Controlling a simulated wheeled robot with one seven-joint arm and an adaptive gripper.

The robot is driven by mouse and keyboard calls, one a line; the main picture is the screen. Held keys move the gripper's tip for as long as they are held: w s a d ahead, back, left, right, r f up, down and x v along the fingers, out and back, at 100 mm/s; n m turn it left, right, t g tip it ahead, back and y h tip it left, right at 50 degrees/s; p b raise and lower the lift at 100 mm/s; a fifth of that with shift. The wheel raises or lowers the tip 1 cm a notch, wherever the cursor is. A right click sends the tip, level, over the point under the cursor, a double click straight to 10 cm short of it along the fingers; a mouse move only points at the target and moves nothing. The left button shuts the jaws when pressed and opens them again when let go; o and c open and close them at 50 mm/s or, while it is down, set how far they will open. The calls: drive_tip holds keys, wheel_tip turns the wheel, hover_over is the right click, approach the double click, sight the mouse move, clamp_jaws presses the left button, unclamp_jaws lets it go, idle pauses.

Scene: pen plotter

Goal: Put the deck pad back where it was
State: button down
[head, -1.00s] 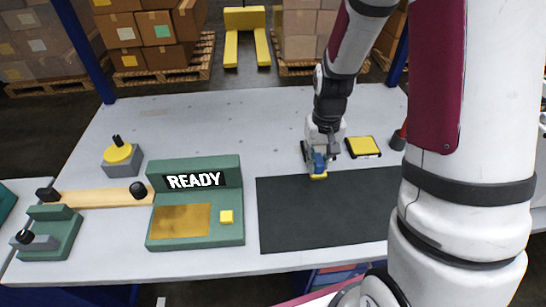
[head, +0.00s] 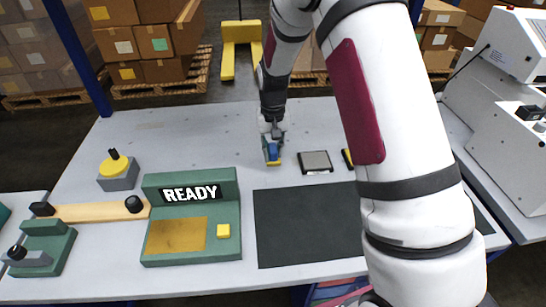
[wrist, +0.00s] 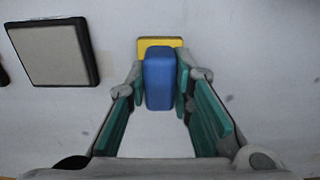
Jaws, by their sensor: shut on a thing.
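My gripper (head: 271,152) is shut on a blue block (wrist: 159,78) with a yellow base plate (wrist: 160,43). The blue block sits between the fingers, with the yellow plate showing beyond it in the wrist view. In the head view it is at the back middle of the table, left of a grey pad in a black frame (head: 315,162). That pad also shows at the upper left of the wrist view (wrist: 54,52). A yellow pad (head: 347,158) is partly hidden behind my arm. I cannot tell whether the held block touches the table, or which thing is called the deck pad.
A dark mat (head: 305,225) lies in front. A white machine (head: 520,140) stands at the right. The back left of the table is clear.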

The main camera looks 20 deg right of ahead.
sight(273, 158)
drive_tip(key=shift+f, duration=1.45)
drive_tip(key=shift+f, duration=0.2)
drive_tip(key=c, duration=1.4)
unclamp_jaws()
